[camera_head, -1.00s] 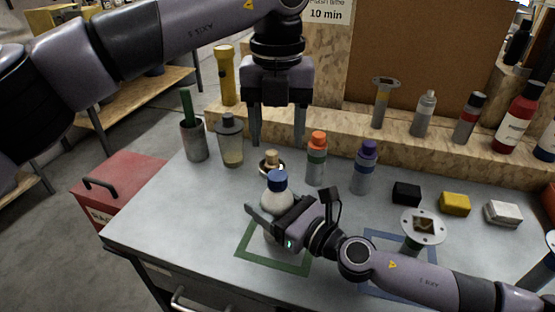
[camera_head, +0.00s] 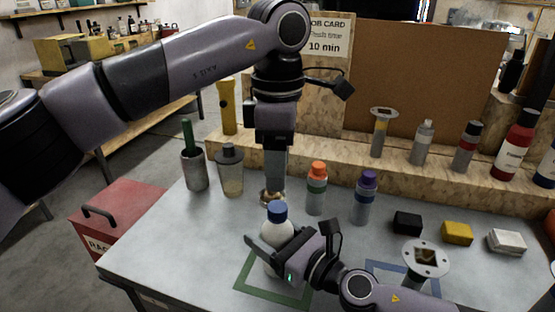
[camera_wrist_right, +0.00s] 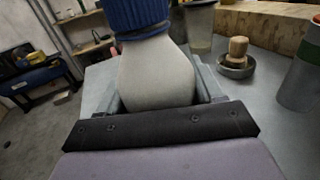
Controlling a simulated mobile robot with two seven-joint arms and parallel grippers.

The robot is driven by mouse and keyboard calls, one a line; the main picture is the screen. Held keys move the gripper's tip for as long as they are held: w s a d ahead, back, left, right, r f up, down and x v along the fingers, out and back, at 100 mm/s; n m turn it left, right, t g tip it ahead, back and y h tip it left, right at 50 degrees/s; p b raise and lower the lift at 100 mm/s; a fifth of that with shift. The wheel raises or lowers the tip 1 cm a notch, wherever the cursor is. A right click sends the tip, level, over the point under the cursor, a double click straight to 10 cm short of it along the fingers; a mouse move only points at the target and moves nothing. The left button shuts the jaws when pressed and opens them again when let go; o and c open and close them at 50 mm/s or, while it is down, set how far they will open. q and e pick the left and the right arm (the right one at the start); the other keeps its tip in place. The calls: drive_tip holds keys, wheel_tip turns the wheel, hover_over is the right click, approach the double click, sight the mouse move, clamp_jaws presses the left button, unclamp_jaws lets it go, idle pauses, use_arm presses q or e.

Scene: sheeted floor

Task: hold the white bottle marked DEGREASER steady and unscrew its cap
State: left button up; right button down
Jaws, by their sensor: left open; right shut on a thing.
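The white bottle (camera_head: 270,229) with a blue cap (camera_head: 277,211) stands upright at the green square outline on the bench. No DEGREASER lettering is readable on its visible side. My right gripper (camera_head: 265,252) is shut around the bottle's body. In the right wrist view the bottle's white shoulder (camera_wrist_right: 157,75) sits between the fingers, below the ribbed blue cap (camera_wrist_right: 137,14). My left gripper (camera_head: 275,178) is open and empty, pointing down above the cap and apart from it. Its fingers overlap in the head view, so the gap between them is hidden.
A small dish with a wooden-handled brush (camera_wrist_right: 238,50) stands close behind the bottle. Orange-capped (camera_head: 317,188) and purple-capped (camera_head: 363,198) bottles stand to the right. A grey cup (camera_head: 194,168) and a lidded jar (camera_head: 230,172) stand at the left. The bench front left is clear.

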sight(277, 206)
use_arm(q)
drive_tip(key=m, duration=0.9)
drive_tip(key=shift+m, duration=0.3)
drive_tip(key=m, duration=0.4)
drive_tip(key=shift+m, duration=0.4)
drive_tip(key=m, duration=0.5)
drive_tip(key=shift+m, duration=0.4)
drive_tip(key=shift+f, duration=4)
clamp_jaws()
